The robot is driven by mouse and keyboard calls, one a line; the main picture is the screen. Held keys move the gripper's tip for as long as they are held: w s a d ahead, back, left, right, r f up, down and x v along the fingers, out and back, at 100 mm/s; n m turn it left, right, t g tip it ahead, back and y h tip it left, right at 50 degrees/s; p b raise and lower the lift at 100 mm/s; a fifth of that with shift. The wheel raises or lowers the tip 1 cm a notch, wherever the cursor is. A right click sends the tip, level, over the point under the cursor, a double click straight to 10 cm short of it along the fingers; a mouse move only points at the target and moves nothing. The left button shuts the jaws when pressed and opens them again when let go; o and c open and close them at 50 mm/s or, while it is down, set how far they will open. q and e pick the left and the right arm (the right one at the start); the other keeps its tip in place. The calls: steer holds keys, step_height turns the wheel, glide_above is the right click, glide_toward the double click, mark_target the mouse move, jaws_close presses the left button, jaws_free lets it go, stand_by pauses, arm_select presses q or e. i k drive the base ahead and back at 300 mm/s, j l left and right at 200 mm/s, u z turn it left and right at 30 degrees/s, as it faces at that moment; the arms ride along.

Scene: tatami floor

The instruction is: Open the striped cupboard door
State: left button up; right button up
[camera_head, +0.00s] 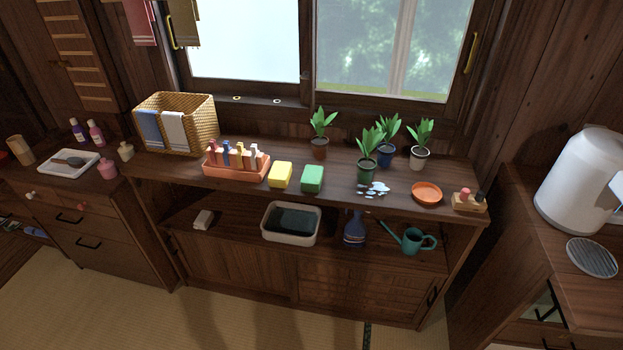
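A dark wooden cupboard door with pale horizontal stripes (73,48) is on the wall at the upper left, cut off by the top edge. It looks shut. A handle on it is too small to make out clearly. Under the middle counter are two low door panels: a left one with vertical boards (235,262) and a right one with fine lines (355,295). Both look shut. Neither of my grippers is in view.
The counter (340,180) holds a wicker basket (186,112), an orange rack (237,166), sponges, potted plants and an orange dish (426,193). A drawer cabinet (110,240) stands left. A white appliance (580,185) is at right. The tatami floor (230,320) in front is clear.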

mark_target(373, 292)
steer(key=z, duration=0.4)
steer(key=l+z, duration=0.1)
steer(key=z, duration=0.3)
steer(key=i+z, duration=0.1)
steer(key=z, duration=0.75)
steer(key=i+z, duration=0.1)
steer(key=z, duration=0.3)
steer(key=i+j, duration=0.2)
steer(key=i, duration=0.25)
steer(key=i+j+z, duration=0.1)
steer(key=i, duration=0.4)
steer(key=j, duration=0.1)
